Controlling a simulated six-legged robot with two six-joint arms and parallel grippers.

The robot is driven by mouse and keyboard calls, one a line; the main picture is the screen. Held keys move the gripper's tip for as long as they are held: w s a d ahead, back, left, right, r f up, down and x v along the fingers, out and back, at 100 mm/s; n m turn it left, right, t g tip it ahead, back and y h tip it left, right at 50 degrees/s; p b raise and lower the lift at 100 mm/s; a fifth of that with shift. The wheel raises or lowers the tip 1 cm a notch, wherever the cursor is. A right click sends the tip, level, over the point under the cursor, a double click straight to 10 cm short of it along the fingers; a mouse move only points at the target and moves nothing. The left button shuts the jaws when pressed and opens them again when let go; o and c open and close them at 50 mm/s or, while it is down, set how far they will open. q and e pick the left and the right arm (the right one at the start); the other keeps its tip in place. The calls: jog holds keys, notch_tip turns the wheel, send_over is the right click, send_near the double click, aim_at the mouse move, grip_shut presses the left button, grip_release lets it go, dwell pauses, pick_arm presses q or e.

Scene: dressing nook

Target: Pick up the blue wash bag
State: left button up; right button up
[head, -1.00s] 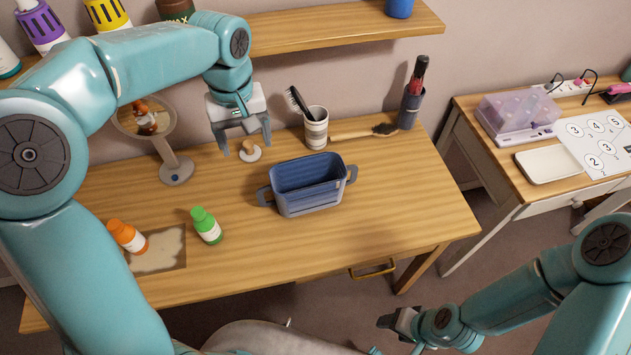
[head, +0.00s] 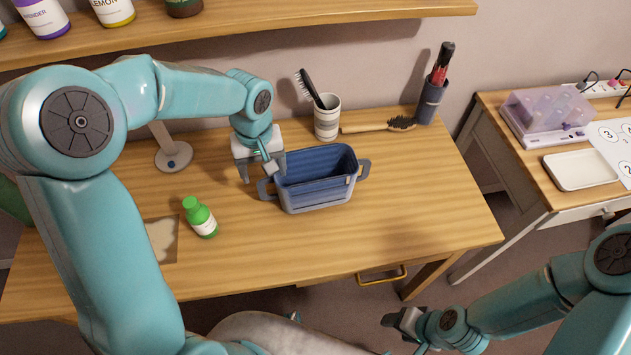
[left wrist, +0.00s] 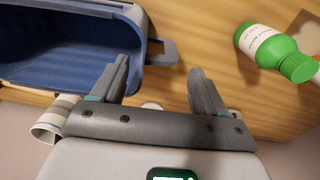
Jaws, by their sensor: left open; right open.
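The blue wash bag (head: 318,190) stands open and upright on the wooden table, with a handle loop at each end. It also shows in the left wrist view (left wrist: 62,45), at the upper left. My left gripper (head: 258,174) is open at the bag's left end, close to the left handle (head: 266,188). In the left wrist view its two fingers (left wrist: 162,80) are apart, and the bag's handle (left wrist: 162,52) lies just beyond them, not clearly between them. My right gripper (head: 397,326) is open and low at the front, below the table edge, far from the bag.
A shelf (head: 260,22) hangs above. The table's right part is clear.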

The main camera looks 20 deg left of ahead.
aim_at(267, 180)
pick_arm(q)
jog(key=f, duration=0.4)
jog(key=shift+s+d+f, duration=0.15)
jog(key=shift+d+f, duration=0.2)
jog(key=shift+a+f, duration=0.1)
jog(key=shift+f, duration=0.15)
jog(key=c, duration=1.3)
jog(key=shift+r, duration=0.1)
jog(key=shift+c, duration=0.3)
